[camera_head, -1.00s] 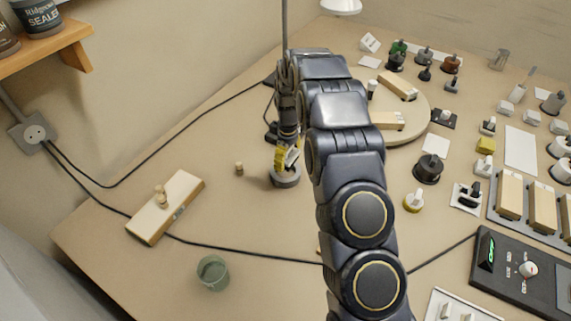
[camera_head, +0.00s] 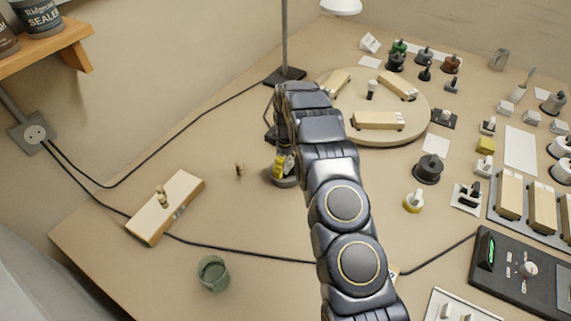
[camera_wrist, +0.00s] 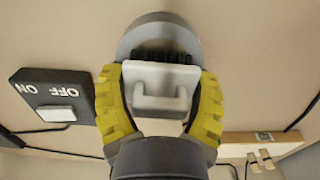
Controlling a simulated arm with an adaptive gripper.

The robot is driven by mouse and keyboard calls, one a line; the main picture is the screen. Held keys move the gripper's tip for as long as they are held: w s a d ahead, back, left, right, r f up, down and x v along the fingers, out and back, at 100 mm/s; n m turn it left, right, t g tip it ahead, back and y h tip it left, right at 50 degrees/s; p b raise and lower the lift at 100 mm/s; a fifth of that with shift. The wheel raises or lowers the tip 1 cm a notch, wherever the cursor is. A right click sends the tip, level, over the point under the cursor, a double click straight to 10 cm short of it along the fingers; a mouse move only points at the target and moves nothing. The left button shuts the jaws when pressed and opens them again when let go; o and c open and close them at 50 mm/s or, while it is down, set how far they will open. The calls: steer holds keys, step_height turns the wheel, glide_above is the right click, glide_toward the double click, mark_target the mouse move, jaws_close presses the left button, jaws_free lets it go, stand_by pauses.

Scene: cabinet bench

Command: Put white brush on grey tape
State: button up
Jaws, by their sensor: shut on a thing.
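My gripper (camera_head: 284,166) has yellow fingers, seen low over the grey tape (camera_head: 286,183) in the head view. In the wrist view my gripper (camera_wrist: 159,95) is shut on the white brush (camera_wrist: 158,76), one finger on each side. The brush is a pale block with a loop handle facing the camera and dark bristles beyond it. The grey tape (camera_wrist: 132,38) is a ring lying flat behind the bristles, and the brush overlaps it. I cannot tell if the bristles touch it. In the head view my arm and fingers hide the brush and part of the tape.
A black ON/OFF box (camera_wrist: 58,92) sits left of the gripper in the wrist view. A small wooden peg (camera_head: 239,169), a wooden block (camera_head: 166,208) and a green cup (camera_head: 212,273) stand to the left. A round board (camera_head: 410,125) with wooden pieces is at right. Cables cross the bench.

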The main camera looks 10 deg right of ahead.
steer(key=shift+f, duration=0.15)
steer(key=o, duration=1.1)
steer(key=shift+o, duration=0.2)
